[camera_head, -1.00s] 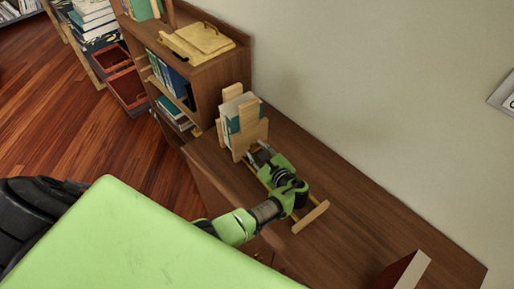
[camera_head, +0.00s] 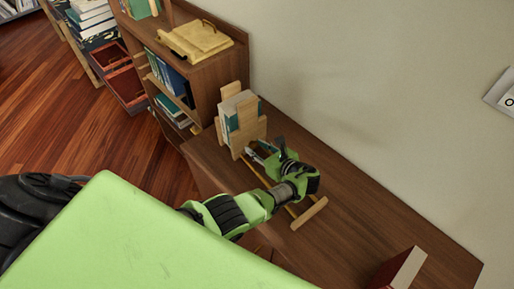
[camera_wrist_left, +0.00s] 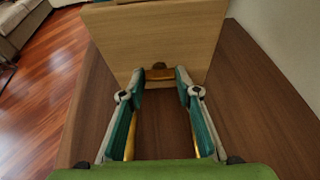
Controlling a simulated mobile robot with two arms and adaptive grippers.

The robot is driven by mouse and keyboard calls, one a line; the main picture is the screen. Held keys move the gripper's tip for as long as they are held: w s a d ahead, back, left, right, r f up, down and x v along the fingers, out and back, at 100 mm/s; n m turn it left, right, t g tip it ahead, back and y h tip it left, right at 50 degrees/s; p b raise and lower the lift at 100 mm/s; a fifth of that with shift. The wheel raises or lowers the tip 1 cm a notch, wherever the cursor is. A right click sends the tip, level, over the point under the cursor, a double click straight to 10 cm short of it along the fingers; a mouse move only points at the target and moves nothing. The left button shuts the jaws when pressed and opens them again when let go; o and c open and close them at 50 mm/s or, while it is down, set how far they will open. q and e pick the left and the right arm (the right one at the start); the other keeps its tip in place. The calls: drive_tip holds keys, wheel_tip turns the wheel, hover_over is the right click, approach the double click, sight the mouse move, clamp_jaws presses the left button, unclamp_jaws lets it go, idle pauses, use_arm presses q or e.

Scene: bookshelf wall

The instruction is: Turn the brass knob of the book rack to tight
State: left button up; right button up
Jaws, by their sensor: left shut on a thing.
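The wooden book rack (camera_head: 252,134) stands on the brown cabinet top, with books between its upright panels and rails running to a wooden end bar (camera_head: 309,213). In the left wrist view, the rack's panel (camera_wrist_left: 157,42) faces me. The brass knob (camera_wrist_left: 160,73) sits low on this panel, between my fingertips. My left gripper (camera_head: 264,149) is at the panel, above the rails, and is shut on the knob; it also shows in the left wrist view (camera_wrist_left: 163,76). In the head view the gripper hides the knob. I cannot read any tight mark.
A shelf unit (camera_head: 215,85) with books and a yellow folder (camera_head: 196,40) on top stands behind the rack. A red book (camera_head: 398,270) is at the near right of the cabinet top (camera_head: 370,215). The wall is close along the right side.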

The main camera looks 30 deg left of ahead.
use_arm(q)
drive_tip(key=o, duration=0.8)
drive_tip(key=shift+o, duration=0.2)
wheel_tip(320, 180, up, 10)
idle(0.6)
